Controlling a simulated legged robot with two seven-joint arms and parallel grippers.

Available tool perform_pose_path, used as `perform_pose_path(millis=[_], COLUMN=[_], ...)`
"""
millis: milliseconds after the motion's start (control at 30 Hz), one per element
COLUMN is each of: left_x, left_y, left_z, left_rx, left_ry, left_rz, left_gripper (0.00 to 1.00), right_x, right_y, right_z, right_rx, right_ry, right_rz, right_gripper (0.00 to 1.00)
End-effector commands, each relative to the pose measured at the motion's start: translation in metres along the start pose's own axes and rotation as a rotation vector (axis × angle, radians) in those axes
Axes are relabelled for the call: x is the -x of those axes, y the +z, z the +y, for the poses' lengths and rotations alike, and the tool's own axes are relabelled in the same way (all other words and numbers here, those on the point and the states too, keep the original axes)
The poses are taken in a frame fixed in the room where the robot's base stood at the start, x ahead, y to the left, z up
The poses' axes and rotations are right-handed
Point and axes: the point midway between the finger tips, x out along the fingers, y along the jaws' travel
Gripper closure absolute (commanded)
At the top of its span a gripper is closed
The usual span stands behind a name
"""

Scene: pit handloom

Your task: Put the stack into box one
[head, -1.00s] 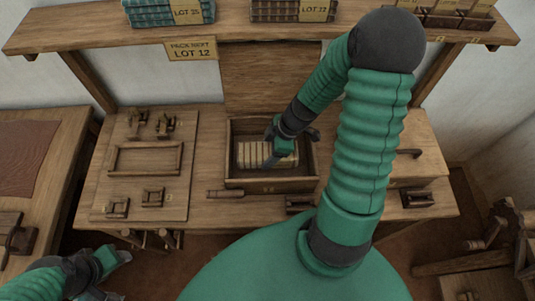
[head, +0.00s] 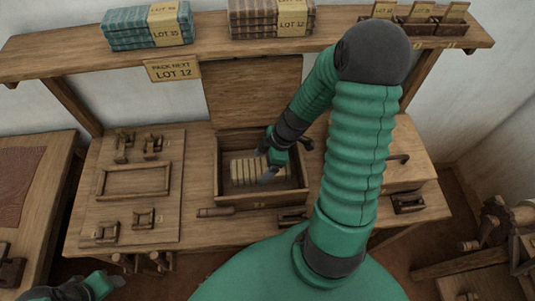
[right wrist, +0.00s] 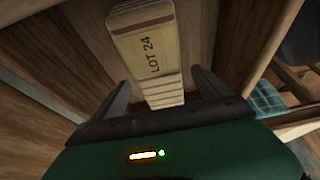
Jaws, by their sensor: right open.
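A pale, striped cloth stack (head: 246,170) lies inside an open wooden box (head: 262,197) at the middle of the table; its raised lid (head: 255,90) stands behind. The mark on the box's front is too small to read. In the right wrist view the stack (right wrist: 143,45) carries a label reading LOT 24. My right gripper (head: 267,176) reaches down into the box over the right part of the stack. Its fingers (right wrist: 158,82) are apart, one on each side of the stack's near end in the picture. My left gripper (head: 104,284) is low at the left; its jaws are unclear.
A shelf above holds a teal stack (head: 148,25) and a brown stack (head: 270,18) labelled LOT 12. A board (head: 166,215) with wooden parts lies left of the box. A wooden block (head: 400,166) with a dark handle stands right.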

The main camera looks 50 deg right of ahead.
Motion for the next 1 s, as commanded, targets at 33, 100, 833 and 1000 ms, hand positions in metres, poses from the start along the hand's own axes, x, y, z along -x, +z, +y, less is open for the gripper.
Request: perform_pose_path(millis=[33,100,833,1000], left_x=[0.004,0.006,0.010,0.010], left_y=[-0.001,-0.001,-0.002,-0.002], left_z=[0.000,0.000,0.000,0.000], left_rx=[0.000,0.000,0.000,0.000], left_ry=[0.000,0.000,0.000,0.000], left_rz=[0.000,0.000,0.000,0.000], left_gripper=[0.48,0.48,0.48,0.48], right_x=[0.016,0.035,0.055,0.049], right_y=[0.000,0.000,-0.076,-0.107], right_z=[0.002,0.002,-0.058,-0.079], right_rx=[0.000,-0.001,-0.558,-0.761], right_ry=[0.008,0.008,0.158,0.252], right_rz=[-0.002,-0.002,-0.230,-0.173], right_gripper=[0.13,0.13,0.13,0.13])
